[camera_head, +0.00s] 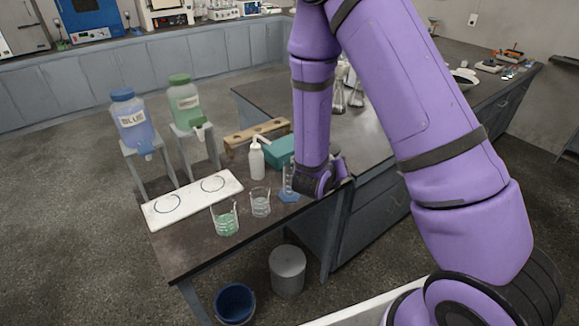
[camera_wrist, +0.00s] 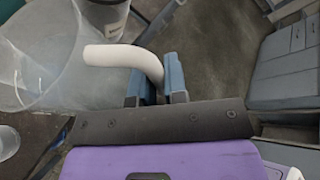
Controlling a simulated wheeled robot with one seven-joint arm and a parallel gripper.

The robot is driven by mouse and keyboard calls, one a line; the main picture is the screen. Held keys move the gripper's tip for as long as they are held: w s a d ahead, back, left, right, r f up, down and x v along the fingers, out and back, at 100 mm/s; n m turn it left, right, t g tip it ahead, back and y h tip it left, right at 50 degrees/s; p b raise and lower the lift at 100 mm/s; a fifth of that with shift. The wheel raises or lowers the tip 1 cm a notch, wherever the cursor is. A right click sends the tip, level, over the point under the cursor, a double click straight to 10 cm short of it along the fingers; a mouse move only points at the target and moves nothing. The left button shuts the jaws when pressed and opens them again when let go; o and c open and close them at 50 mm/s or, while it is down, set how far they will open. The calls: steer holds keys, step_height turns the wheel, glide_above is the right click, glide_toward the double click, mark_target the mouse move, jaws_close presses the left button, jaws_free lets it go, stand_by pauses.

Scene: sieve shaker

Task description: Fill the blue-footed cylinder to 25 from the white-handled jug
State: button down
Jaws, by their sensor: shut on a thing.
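The blue-footed cylinder (camera_head: 289,196) stands upright near the table's right end, its clear tube partly hidden by my arm. The jug (camera_wrist: 45,55) is translucent with a curved white handle (camera_wrist: 115,55). It fills the left of the wrist view; its fill level cannot be read. My gripper (camera_wrist: 160,80) has blue-grey fingers shut on the white handle. In the head view the gripper and jug are hidden behind my purple arm, close to the cylinder.
A beaker of green liquid (camera_head: 226,222), a clear beaker (camera_head: 260,205) and a white wash bottle (camera_head: 256,162) stand left of the cylinder. A white board (camera_head: 190,198), wooden rack (camera_head: 240,140) and teal box (camera_head: 279,150) lie around them. Blue (camera_head: 133,125) and green (camera_head: 185,104) dispensers stand behind.

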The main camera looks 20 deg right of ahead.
steer(key=shift+w+a+r+p, duration=0.2)
steer(key=shift+r+p, duration=0.1)
steer(key=shift+r, duration=0.2)
steer(key=shift+w+a+r+p, duration=0.15)
steer(key=shift+w+r+p, duration=0.1)
steer(key=shift+r, duration=0.2)
stand_by(0.4)
steer(key=shift+w+a+r+n+g+h+p, duration=0.2)
steer(key=shift+r+n+g+h+p, duration=0.1)
steer(key=shift+r+n+p, duration=0.3)
stand_by(2.9)
steer(key=shift+s+f, duration=0.1)
steer(key=shift+f, duration=0.1)
